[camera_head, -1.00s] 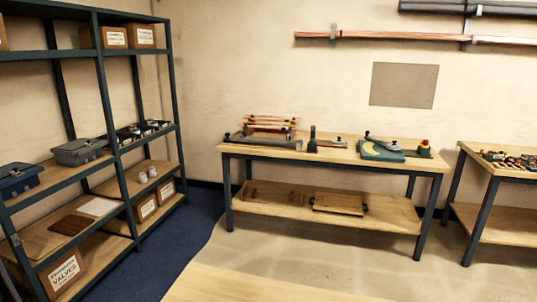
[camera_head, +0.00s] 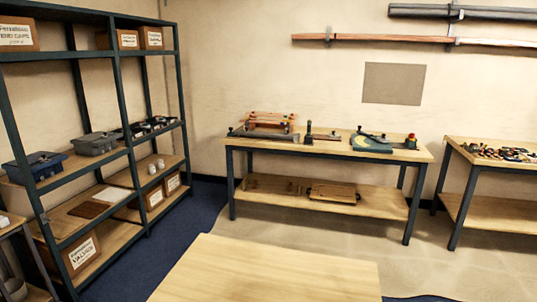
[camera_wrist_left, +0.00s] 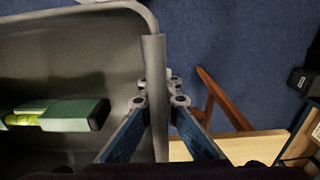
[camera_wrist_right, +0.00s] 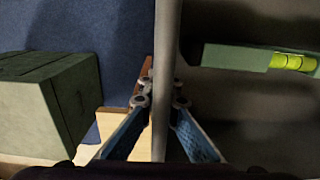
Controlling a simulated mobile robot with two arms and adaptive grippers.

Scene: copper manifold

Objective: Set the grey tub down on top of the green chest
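The grey tub shows from above in the left wrist view (camera_wrist_left: 60,50) and in the right wrist view (camera_wrist_right: 235,110). A green spirit level with a yellow vial lies inside it. My left gripper (camera_wrist_left: 160,98) is shut on the tub's rim, one finger on each side of the wall. My right gripper (camera_wrist_right: 161,102) is shut on the rim in the same way. A dark green box, seemingly the green chest (camera_wrist_right: 35,105), is left of the right gripper, apart from the tub in that view. Tub, chest and grippers are out of the head view.
A bare pale wooden tabletop (camera_head: 270,270) is low in front of me. Shelving (camera_head: 125,100) with boxes and bins stands at the left. A workbench (camera_head: 330,148) with tools stands by the far wall, another bench (camera_head: 490,165) at right. Blue floor shows below the grippers.

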